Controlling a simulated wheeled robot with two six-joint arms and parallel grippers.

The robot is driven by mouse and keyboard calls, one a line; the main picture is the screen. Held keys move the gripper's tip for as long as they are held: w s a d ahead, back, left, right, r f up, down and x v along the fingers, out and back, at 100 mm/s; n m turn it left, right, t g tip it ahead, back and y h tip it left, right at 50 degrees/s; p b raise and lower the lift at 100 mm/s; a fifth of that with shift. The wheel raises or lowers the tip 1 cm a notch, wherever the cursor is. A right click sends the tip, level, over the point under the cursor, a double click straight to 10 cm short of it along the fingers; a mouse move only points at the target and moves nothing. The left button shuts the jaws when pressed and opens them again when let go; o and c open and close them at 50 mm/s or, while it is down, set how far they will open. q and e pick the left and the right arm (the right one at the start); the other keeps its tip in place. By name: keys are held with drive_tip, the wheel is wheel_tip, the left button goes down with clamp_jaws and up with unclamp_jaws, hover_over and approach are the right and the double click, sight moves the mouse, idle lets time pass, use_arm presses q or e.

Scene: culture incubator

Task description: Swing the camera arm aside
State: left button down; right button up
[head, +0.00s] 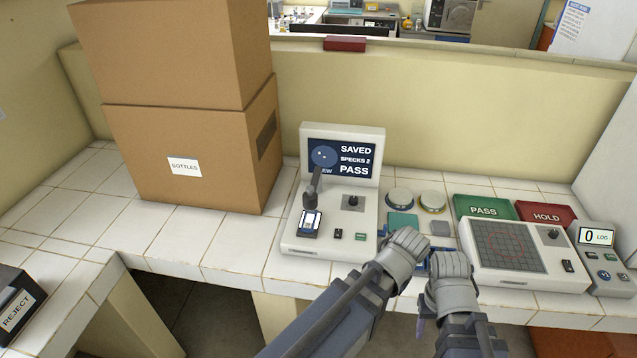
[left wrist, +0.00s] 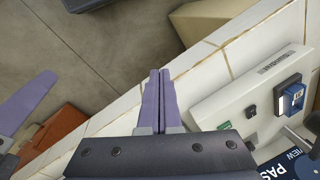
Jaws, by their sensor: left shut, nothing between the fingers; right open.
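The camera arm (head: 316,184) is a dark post with a slim bar on the white viewer (head: 360,212). It stands over a small blue-lit slide or display (head: 310,223) at the viewer's front left. The viewer's screen (head: 341,158) reads SAVED, SPECKS 2, PASS. My left gripper (head: 403,252) is at the viewer's front right, apart from the camera arm, its fingers hidden there. In the left wrist view its purple fingers (left wrist: 160,98) are together and empty, beside the viewer (left wrist: 240,100). My right gripper (head: 450,275) is open, just right of the left one; its fingers are mostly hidden.
Two stacked cardboard boxes (head: 190,120) stand left of the viewer. Round dishes (head: 432,201), a green PASS tray (head: 484,208), a red HOLD tray (head: 545,213), a grid device (head: 505,247) and a LOG counter (head: 597,237) stand to the right. Tiles between boxes and viewer are clear.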

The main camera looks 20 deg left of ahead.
use_arm(q)
drive_tip(key=w+a+r+n+t+y+p, duration=0.2)
drive_tip(key=w+a+r+n+y+p, duration=0.3)
drive_tip(key=w+a+r+p, duration=0.5)
drive_tip(key=w+a+r+n, duration=0.2)
drive_tip(key=w+a+r, duration=0.2)
drive_tip(key=w+r, duration=0.2)
drive_tip(key=shift+w+a+r+t, duration=0.25)
drive_tip(key=shift+w+a+t, duration=0.15)
drive_tip(key=shift+w, duration=1)
use_arm(e)
wheel_tip(320, 180, up, 12)
drive_tip(key=shift+f, duration=0.15)
use_arm(q)
drive_tip(key=b, duration=0.7)
approach(315, 194)
drive_tip(key=d+x, duration=0.1)
drive_tip(key=x, duration=0.4)
drive_tip(key=shift+w+a+f, duration=0.1)
drive_tip(key=shift+a, duration=0.5)
use_arm(e)
wheel_tip(315, 194, down, 7)
